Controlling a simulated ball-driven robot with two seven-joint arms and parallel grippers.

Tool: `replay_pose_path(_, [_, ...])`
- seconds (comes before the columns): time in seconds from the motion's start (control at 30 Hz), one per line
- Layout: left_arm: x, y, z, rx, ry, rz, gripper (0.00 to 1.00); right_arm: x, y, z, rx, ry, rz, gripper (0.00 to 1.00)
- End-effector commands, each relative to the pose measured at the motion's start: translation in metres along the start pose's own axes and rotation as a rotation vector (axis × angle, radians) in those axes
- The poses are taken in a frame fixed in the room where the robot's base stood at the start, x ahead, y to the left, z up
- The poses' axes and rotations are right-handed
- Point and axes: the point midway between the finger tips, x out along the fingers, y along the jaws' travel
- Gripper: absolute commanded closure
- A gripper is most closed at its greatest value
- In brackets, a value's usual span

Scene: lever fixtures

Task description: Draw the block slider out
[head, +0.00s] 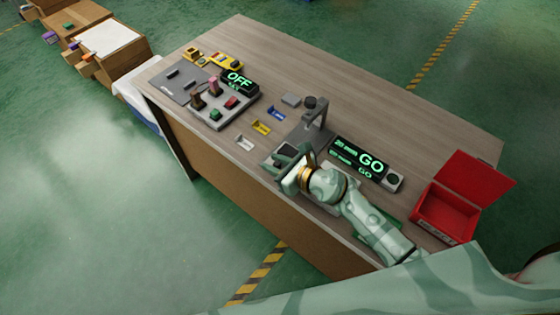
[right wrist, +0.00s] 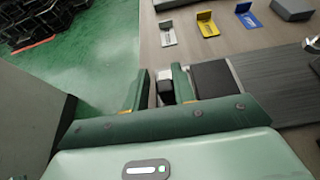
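The slider fixture shows in the head view as a grey base with a dark block (head: 287,149) near the table's front edge, partly hidden by my right gripper. In the right wrist view the dark block (right wrist: 212,79) sits on the grey base (right wrist: 272,85), just right of my fingers. A small pale and dark knob (right wrist: 165,88) shows between the fingers, nearer the right one. My right gripper (right wrist: 160,87) is open, with a gap at its left finger; I cannot tell whether the right finger touches the knob. It also shows in the head view (head: 289,170). My left gripper is not in view.
A grey post fixture (head: 317,112) stands behind the block. A green-lit GO display (head: 358,160) and an open red box (head: 446,212) are to the right. Yellow (head: 261,127), blue (head: 277,112) and white (head: 245,142) brackets and an OFF panel (head: 238,82) are to the left.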

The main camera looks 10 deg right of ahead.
Motion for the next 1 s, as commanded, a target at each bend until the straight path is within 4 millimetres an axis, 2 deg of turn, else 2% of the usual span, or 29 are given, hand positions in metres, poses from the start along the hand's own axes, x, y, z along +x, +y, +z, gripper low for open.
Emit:
replay_pose_path(0.17, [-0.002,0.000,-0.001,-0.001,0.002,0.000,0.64,-0.004,-0.001,0.001,-0.001,-0.001,-0.001,0.75])
replay_pose_path(0.27, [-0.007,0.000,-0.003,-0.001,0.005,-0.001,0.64,-0.016,-0.001,0.002,-0.002,-0.001,-0.002,0.75])
replay_pose_path(0.37, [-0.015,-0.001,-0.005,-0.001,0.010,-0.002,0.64,-0.038,-0.001,0.003,-0.003,0.000,-0.002,0.75])
replay_pose_path(0.53, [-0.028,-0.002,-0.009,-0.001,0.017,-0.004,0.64,-0.086,0.000,0.003,-0.003,0.002,0.000,0.75])
replay_pose_path(0.7, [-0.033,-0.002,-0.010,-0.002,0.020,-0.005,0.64,-0.128,0.001,0.000,-0.002,0.003,0.001,0.75])
replay_pose_path(0.83, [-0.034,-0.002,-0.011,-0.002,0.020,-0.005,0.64,-0.149,0.001,-0.001,-0.001,0.002,0.001,0.75])
replay_pose_path(1.0, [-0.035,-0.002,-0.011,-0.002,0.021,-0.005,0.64,-0.162,0.001,0.000,-0.001,0.000,0.000,0.75])
